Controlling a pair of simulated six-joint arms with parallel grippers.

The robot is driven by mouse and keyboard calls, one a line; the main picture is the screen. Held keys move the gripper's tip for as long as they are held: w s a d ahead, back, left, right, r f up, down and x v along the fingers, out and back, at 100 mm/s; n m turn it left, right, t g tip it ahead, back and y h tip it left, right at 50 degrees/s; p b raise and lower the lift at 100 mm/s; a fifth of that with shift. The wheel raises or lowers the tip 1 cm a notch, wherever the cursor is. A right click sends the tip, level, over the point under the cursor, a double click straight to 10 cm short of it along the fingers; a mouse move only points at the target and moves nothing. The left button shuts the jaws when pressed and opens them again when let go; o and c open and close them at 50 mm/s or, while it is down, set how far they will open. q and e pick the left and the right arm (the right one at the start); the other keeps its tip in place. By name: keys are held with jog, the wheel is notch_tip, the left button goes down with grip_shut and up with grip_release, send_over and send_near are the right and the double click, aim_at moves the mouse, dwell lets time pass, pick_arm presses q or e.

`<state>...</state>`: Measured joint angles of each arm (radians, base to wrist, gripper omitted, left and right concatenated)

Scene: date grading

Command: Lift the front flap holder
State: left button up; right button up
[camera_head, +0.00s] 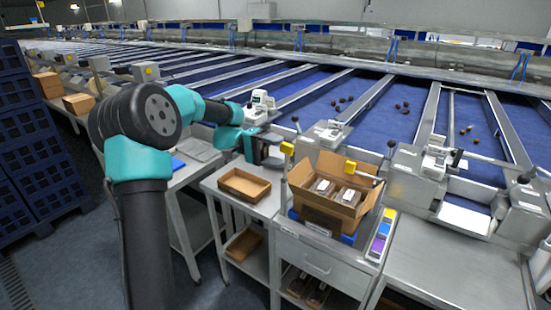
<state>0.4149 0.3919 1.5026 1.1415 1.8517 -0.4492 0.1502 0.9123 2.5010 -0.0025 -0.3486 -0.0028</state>
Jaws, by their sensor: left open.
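An open cardboard box (325,215) with packed trays inside stands on the steel workstation. A yellow block (287,148) tops a thin post at the box's left side. A second yellow block (350,166) sits on a thin rod above the box's right side. These look like the flap holders; I cannot tell which is the front one. My left gripper (272,152) is open just left of the left yellow block. A small gap seems to lie between them, but contact is hard to judge. My right gripper is not in view.
A shallow cardboard tray (245,185) sits on the table left of the box. A colour strip (382,235) lies at the box's right. Blue conveyor lanes with scattered dates (402,108) run behind. The steel table (450,265) at right is clear. Blue crates (35,140) stand far left.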

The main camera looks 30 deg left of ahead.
pick_arm(q)
jog(key=s+d, duration=0.2)
jog(key=s, duration=0.1)
jog(key=shift+d+r, duration=0.1)
jog(key=shift+c, duration=0.4)
